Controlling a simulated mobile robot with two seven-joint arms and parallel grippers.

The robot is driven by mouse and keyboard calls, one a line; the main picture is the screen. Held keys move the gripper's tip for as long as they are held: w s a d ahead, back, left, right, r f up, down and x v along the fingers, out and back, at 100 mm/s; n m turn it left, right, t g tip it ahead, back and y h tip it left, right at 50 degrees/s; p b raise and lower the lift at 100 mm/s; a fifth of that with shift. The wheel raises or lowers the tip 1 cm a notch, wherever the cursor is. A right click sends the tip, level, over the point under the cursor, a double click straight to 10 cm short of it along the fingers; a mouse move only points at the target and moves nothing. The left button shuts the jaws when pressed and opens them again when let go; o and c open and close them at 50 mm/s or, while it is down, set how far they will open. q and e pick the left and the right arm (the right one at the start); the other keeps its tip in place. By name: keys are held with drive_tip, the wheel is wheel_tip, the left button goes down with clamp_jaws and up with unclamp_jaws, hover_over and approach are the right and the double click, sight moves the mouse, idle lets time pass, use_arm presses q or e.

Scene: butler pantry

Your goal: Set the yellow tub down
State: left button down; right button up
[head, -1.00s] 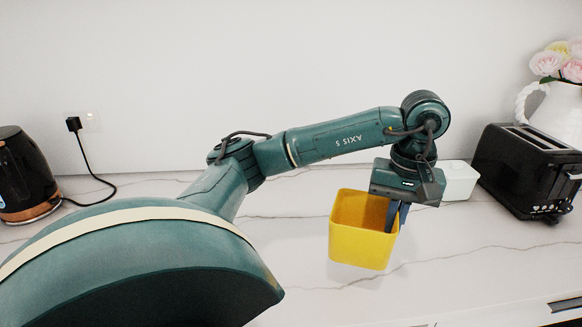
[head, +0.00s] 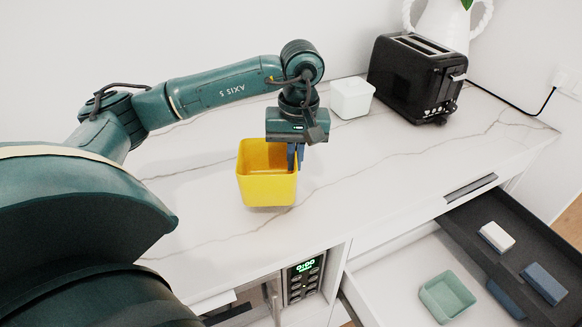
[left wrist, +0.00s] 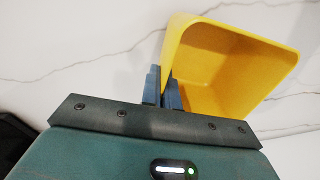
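The yellow tub (head: 266,187) is upright and open-topped over the marble counter in the head view. My left gripper (head: 295,157) points down at the tub's right wall, one finger inside and one outside, shut on that wall. In the left wrist view, the gripper's blue fingers (left wrist: 162,90) pinch the wall of the yellow tub (left wrist: 245,65), whose inside looks empty. I cannot tell whether the tub's base touches the counter. My right gripper is not in view.
On the marble counter (head: 360,165), a white tub (head: 351,99) and a black toaster (head: 415,78) stand behind to the right. Counter right of the yellow tub is clear.

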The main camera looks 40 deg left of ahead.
use_arm(q)
wheel_tip(320, 180, down, 4)
drive_tip(key=shift+r, duration=0.1)
drive_tip(key=shift+f, duration=0.25)
drive_tip(key=c, duration=1.7)
unclamp_jaws()
drive_tip(key=shift+r, duration=0.2)
drive_tip(key=r, duration=1.2)
drive_tip(key=shift+w+d+b, duration=0.15)
drive_tip(key=shift+d+b, duration=0.1)
drive_tip(key=shift+b, duration=0.05)
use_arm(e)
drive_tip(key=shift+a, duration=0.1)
